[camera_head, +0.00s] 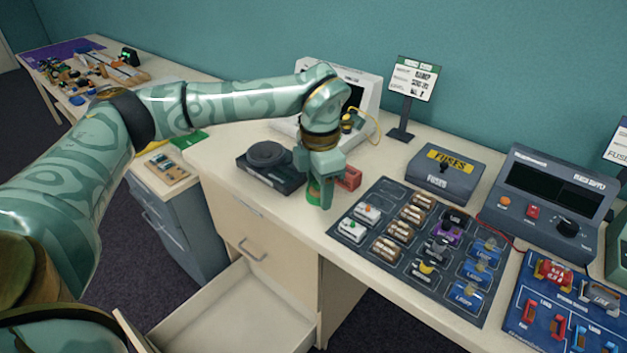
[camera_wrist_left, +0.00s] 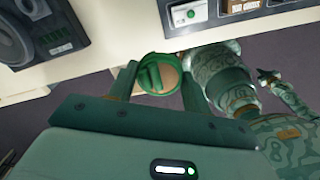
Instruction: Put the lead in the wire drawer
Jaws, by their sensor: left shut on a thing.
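My left gripper (camera_head: 318,192) is over the desk's front edge, pointing down. It is shut on a round green thing (camera_head: 313,189), which looks like the coiled lead. The wrist view shows the green coil (camera_wrist_left: 143,79) between the two fingers, with a tan surface through its middle. The fingers hide part of it in the head view. The pulled-out drawer (camera_head: 215,318) is below and to the left of the gripper. The part of its inside that shows looks empty. My right gripper is not in view.
A dark device with a round top (camera_head: 268,160) stands left of the gripper. A red block (camera_head: 349,178) is close on its right. A dark mat of parts (camera_head: 372,238) lies further right, with a FUSES box (camera_head: 443,174) behind it. Space above the drawer looks clear.

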